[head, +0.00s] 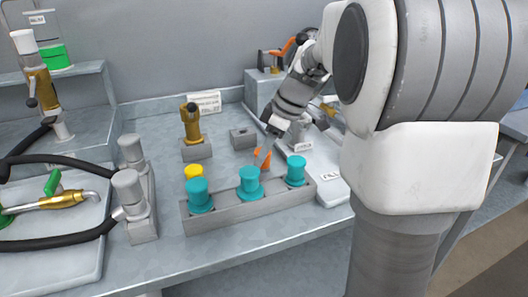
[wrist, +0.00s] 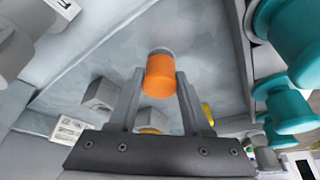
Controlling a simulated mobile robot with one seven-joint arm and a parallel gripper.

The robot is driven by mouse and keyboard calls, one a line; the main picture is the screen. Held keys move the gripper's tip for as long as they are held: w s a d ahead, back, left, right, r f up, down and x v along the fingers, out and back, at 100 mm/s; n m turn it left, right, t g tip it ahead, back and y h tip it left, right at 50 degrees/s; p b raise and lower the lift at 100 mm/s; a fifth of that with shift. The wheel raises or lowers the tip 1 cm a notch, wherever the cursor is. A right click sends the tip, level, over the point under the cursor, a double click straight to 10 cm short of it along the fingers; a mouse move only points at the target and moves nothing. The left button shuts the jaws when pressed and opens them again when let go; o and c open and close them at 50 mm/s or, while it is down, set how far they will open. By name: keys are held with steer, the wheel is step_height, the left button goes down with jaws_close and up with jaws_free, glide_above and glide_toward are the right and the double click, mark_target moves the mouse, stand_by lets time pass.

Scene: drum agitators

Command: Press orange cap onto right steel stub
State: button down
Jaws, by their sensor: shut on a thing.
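The orange cap (head: 262,158) is between the fingers of my gripper (head: 265,148), just behind the grey rack with teal-topped pieces. In the wrist view the orange cap (wrist: 160,76) sits between the two grey fingertips, and my gripper (wrist: 160,82) is shut on it. A grey rounded edge shows at the cap's far end; I cannot tell whether it is part of the cap or a steel stub. No bare steel stub can be picked out with certainty, and the area below the cap is partly hidden by the middle teal piece.
Teal pieces (head: 199,196) stand in a row on the grey rack (head: 230,212) in front of my gripper. A yellow cap (head: 193,171) is behind it. A brass fitting (head: 191,122) and a small grey block (head: 243,137) stand farther back. Grey cylinders (head: 128,188) stand left.

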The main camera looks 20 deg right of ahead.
steer(key=shift+f+b, duration=0.45)
steer(key=shift+f, duration=0.25)
stand_by(0.9)
steer(key=shift+c, duration=1.3)
jaws_free()
steer(key=shift+r, duration=0.1)
steer(key=shift+r, duration=0.15)
steer(key=shift+r+p, duration=1.55)
steer(key=shift+r, duration=0.35)
